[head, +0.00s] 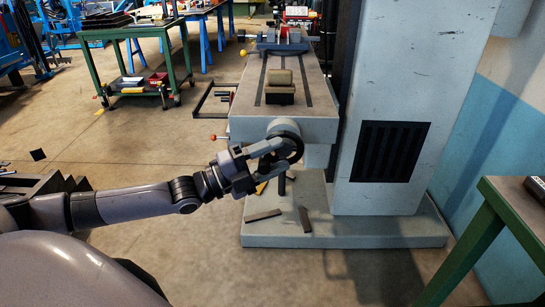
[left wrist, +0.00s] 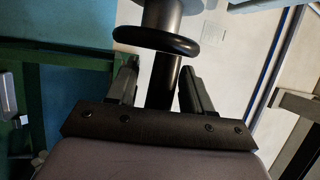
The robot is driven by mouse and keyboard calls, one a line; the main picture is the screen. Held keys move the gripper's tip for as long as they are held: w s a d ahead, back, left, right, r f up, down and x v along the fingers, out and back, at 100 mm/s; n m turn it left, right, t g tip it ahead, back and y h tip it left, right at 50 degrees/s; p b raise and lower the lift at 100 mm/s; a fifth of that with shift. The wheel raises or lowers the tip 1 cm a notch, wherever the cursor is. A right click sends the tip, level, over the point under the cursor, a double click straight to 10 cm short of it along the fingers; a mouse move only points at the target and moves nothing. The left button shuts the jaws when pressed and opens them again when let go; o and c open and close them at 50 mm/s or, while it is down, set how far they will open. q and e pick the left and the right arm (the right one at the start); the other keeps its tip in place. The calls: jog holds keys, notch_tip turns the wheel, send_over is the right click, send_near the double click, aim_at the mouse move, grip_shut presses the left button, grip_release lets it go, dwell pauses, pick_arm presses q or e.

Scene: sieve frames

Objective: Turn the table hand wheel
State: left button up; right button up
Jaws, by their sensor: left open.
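The dark hand wheel (head: 299,147) is on the front end of the grey machine table (head: 300,126). My left gripper (head: 270,158) is at the wheel with its fingers open, covering part of it. In the left wrist view the wheel's black rim (left wrist: 157,41) shows nearly edge-on beyond the fingers. A dark bar, likely the wheel's handle (left wrist: 163,80), runs from the rim down between the two open fingers (left wrist: 160,85). Gaps show on both sides of it. My right gripper is not in view.
The machine's grey column (head: 400,100) stands right of the table, above a wide base (head: 340,240). A small block (head: 281,78) sits on the table top. A green bench (head: 505,215) is at lower right. Open floor lies to the left.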

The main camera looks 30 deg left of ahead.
pick_arm(q)
grip_shut()
jog(key=shift+f, duration=0.1)
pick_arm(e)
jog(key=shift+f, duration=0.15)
